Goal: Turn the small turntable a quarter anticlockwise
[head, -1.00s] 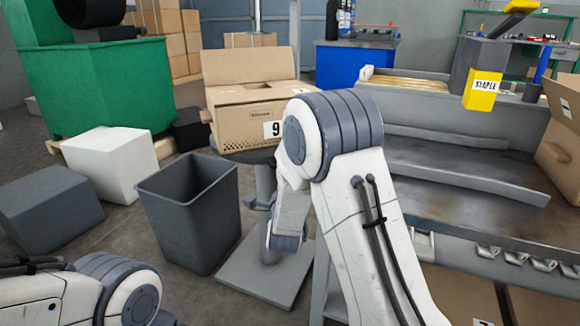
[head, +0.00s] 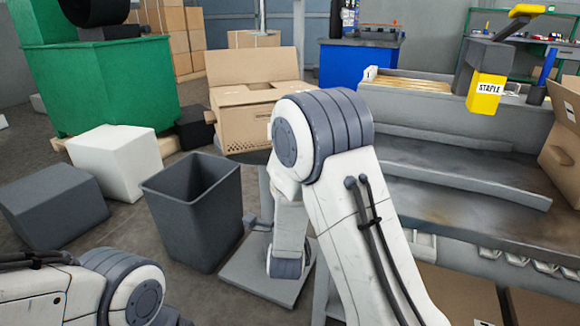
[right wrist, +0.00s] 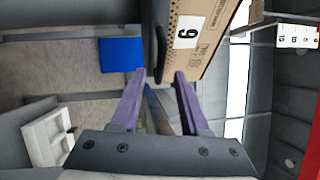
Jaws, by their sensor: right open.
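The small turntable (head: 246,157) is a dark round plate on a post above a flat grey base, left of the workbench. An open cardboard box (head: 243,125) sits on it. My right arm covers the box's right part and much of the turntable in the head view. In the right wrist view, the box (right wrist: 203,45) shows its "9" label beside the plate's dark edge (right wrist: 160,50). My right gripper (right wrist: 160,76) is open, its purple fingers apart and close to the plate's rim; contact cannot be told. My left gripper is out of view.
A grey bin (head: 195,215) stands close to the turntable's left. White (head: 115,160) and dark grey (head: 52,205) blocks lie farther left, before a green container (head: 110,85). The metal workbench (head: 470,195) with a yellow stapler (head: 487,92) limits room on the right.

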